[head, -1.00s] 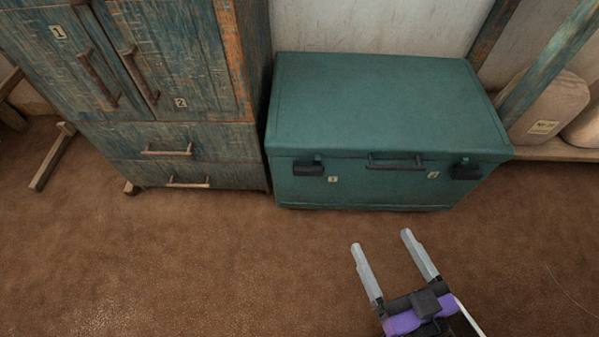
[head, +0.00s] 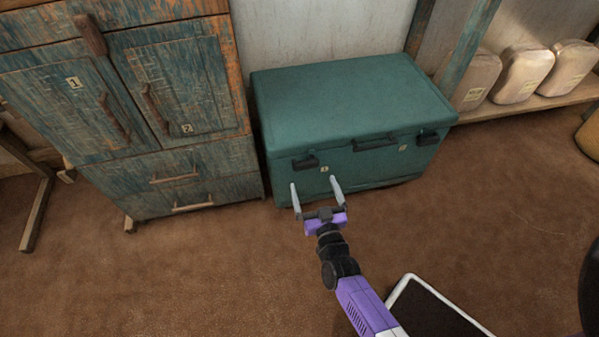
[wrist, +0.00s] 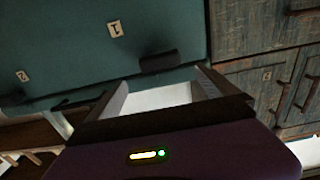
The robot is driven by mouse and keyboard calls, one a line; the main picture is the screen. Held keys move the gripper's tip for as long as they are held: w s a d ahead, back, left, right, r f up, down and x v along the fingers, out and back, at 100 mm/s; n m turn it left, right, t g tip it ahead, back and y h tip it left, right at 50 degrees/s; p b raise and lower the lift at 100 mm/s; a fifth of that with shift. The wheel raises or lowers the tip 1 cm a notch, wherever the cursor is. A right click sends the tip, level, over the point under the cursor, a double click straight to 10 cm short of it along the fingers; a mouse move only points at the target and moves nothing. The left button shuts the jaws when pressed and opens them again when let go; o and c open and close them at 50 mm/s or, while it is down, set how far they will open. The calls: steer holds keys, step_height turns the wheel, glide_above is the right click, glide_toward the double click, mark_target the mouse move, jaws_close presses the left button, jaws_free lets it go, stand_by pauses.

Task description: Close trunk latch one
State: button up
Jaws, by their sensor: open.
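The teal trunk (head: 350,100) stands against the wall with its lid down. Trunk latch one, a dark block (head: 305,162), sits at the front left beside a label marked 1 (head: 323,169). It juts out from the front; I cannot tell whether it is fastened. In the wrist view latch one (wrist: 158,61) lies ahead of my fingertips, beside the label (wrist: 115,28). My gripper (head: 314,182) is open and empty, in front of the trunk and just below latch one in the head view. Both fingers also show in the wrist view (wrist: 160,85). No contact is visible.
A second latch (head: 428,138) and a handle (head: 375,144) are further right on the trunk. A worn blue wooden cabinet (head: 170,90) stands close on the left. A shelf with pale bundles (head: 522,73) is at right.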

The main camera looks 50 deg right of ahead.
mark_target(307, 166)
steer(key=b+x, duration=0.2)
steer(key=x, duration=0.5)
steer(key=shift+w+d, duration=0.1)
steer(key=shift+w, duration=0.1)
steer(key=shift+c, duration=0.5)
steer(key=c, duration=1.3)
